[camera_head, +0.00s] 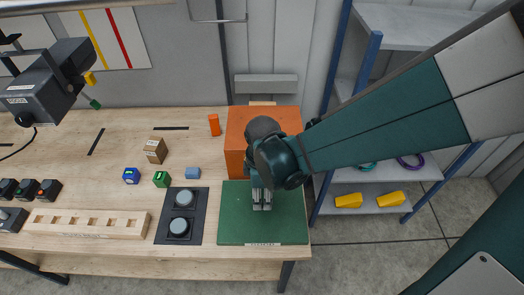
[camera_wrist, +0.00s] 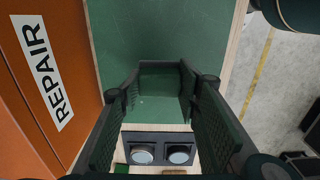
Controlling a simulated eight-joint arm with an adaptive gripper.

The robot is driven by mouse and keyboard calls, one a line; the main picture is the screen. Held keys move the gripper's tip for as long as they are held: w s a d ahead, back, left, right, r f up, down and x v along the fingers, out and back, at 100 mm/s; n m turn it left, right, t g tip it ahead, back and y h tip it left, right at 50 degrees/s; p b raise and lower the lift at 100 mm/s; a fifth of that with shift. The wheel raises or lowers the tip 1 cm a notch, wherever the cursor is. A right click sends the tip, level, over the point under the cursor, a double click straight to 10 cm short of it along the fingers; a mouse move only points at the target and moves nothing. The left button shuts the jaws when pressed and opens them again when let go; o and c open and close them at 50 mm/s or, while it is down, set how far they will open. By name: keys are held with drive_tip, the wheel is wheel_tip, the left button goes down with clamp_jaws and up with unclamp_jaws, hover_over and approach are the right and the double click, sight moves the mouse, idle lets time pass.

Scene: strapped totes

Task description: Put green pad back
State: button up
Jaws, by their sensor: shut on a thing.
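My gripper (camera_head: 262,206) points down over a large flat green mat (camera_head: 289,219) at the right front of the wooden table. In the wrist view my gripper (camera_wrist: 160,72) has its two fingers apart, shut on the green pad (camera_wrist: 160,80). The pad is a small squarish green piece between the fingertips. It has nearly the same colour as the mat (camera_wrist: 155,30) behind it, so its outline is faint. I cannot tell whether it touches the mat. In the head view my fingers hide the pad.
An orange REPAIR box (camera_head: 236,140) stands right behind the mat. A black panel with two grey round buttons (camera_head: 160,229) lies left of it. A shelf stands right.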

drive_tip(key=shift+f, duration=0.5)
drive_tip(key=shift+f, duration=2.1)
drive_tip(key=shift+f+b, duration=0.2)
drive_tip(key=shift+b, duration=0.2)
drive_tip(key=o, duration=1)
drive_tip(key=shift+r, duration=0.1)
drive_tip(key=shift+c, duration=0.2)
drive_tip(key=shift+r, duration=0.15)
drive_tip(key=shift+r+p, duration=0.7)
drive_tip(key=shift+r, duration=5.3)
